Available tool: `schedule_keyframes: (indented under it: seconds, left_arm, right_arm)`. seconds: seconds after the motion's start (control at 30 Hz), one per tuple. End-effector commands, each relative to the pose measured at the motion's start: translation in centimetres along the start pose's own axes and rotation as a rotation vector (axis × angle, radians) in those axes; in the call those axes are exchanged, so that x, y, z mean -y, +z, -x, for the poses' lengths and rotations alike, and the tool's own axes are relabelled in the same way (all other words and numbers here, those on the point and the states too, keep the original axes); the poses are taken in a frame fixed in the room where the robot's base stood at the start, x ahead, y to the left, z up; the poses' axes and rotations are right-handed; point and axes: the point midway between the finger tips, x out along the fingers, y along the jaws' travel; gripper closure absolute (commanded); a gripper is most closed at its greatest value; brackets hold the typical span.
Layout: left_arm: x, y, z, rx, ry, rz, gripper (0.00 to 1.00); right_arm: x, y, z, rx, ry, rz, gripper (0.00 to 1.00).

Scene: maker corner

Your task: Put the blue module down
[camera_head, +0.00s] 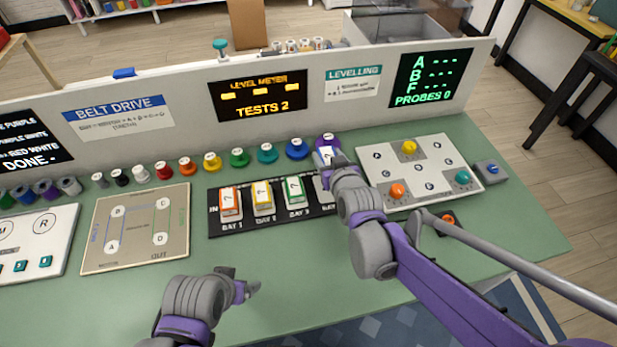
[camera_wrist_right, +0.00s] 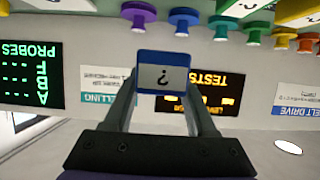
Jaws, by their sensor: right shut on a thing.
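The blue module (camera_wrist_right: 163,57) has a white label with a dark symbol and sits between the fingers of my right gripper (camera_wrist_right: 163,100) in the wrist view. In the head view my right gripper (camera_head: 330,166) is shut on the blue module (camera_head: 325,154), above the right end of the black bay strip (camera_head: 262,221). Orange (camera_head: 229,203), yellow (camera_head: 262,198) and green (camera_head: 295,192) modules stand in the first bays. My wrist hides part of the strip's right end. My left gripper (camera_head: 247,289) is low over the front of the table; its finger opening is unclear.
A row of coloured knobs, including a blue one (camera_head: 297,149), runs behind the strip. A beige belt board (camera_head: 140,228) lies to the left and a pale probe panel (camera_head: 420,170) to the right. A white wall panel (camera_head: 195,115) with displays stands behind. The green table front (camera_head: 300,270) is clear.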

Motion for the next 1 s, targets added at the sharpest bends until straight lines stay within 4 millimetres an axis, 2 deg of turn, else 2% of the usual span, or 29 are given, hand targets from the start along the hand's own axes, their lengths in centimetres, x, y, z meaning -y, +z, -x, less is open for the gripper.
schedule_keyframes:
  seconds: [0.07,0.33,0.57,0.73,1.0]
  left_arm:
    - [0.0,0.1,-0.1,0.000,0.000,0.000,0.13]
    - [0.0,0.7,-1.2,0.005,0.000,0.000,0.13]
    - [0.0,0.8,-1.6,0.006,0.000,0.000,0.13]
    - [0.0,1.1,-2.3,0.008,0.000,0.000,0.13]
    - [0.0,1.1,-2.3,0.008,0.000,0.000,0.13]
  right_arm:
    - [-0.3,0.4,-0.2,0.000,0.005,-0.002,1.00]
    - [-0.4,4.8,-2.1,0.000,0.006,-0.003,1.00]
    - [-0.4,6.5,-2.8,0.000,0.006,-0.002,1.00]
    - [-0.4,8.8,-3.7,0.000,0.006,-0.002,1.00]
    - [-0.4,9.2,-3.9,-0.001,0.006,-0.002,1.00]
